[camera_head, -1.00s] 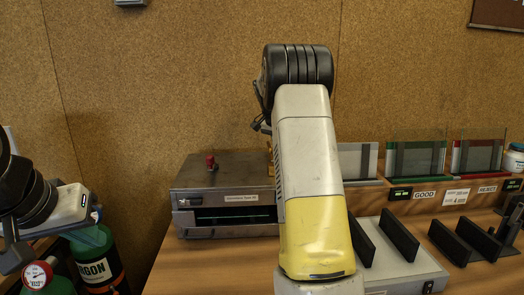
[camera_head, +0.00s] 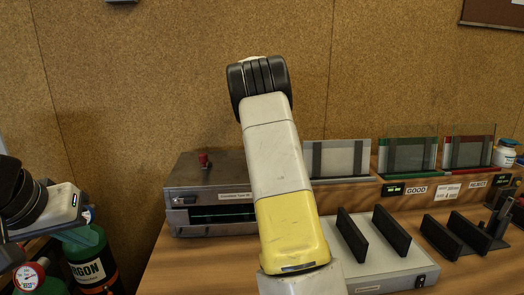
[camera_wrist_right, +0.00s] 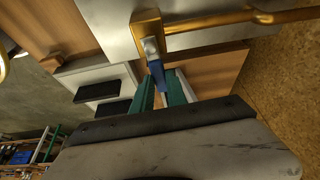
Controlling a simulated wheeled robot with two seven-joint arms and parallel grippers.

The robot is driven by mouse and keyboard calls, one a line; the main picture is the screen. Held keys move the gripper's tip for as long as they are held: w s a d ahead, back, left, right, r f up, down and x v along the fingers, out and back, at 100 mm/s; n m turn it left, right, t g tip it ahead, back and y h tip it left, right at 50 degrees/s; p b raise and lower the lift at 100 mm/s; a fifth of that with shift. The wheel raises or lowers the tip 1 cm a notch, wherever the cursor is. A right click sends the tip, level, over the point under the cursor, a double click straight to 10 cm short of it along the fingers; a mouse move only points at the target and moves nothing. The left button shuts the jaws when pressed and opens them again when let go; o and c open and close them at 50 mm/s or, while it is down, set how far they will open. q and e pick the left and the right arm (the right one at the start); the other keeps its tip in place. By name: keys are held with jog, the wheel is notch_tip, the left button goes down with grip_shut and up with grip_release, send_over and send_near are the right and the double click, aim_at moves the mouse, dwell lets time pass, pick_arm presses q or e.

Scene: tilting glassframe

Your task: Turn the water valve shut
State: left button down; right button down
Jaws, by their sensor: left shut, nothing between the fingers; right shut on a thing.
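In the right wrist view, the water valve shows as a blue lever handle (camera_wrist_right: 158,80) on a grey fitting at a brass pipe (camera_wrist_right: 148,28). My right gripper (camera_wrist_right: 163,89) has its green fingers closed around the blue handle. In the head view my own right arm stands in the middle and hides the right gripper and the valve. My left gripper (camera_head: 88,214) is at the left edge, small and partly hidden by its white housing, above the green argon bottle (camera_head: 84,247). It is shut and empty, away from the valve.
A grey metal box (camera_head: 205,185) with a red knob (camera_head: 203,158) stands left of my right arm. Glass panes in stands (camera_head: 408,157) line the back right. A grey device with black upright plates (camera_head: 390,270) sits at the front right. A corkboard wall closes the back.

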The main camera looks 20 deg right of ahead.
jog(key=shift+s+a+m, duration=0.1)
jog(key=shift+m, duration=0.2)
dwell(0.4)
jog(key=c, duration=1.3)
grip_release()
jog(key=v, duration=0.7)
jog(key=shift+a+r, duration=0.15)
jog(key=shift+r, duration=0.2)
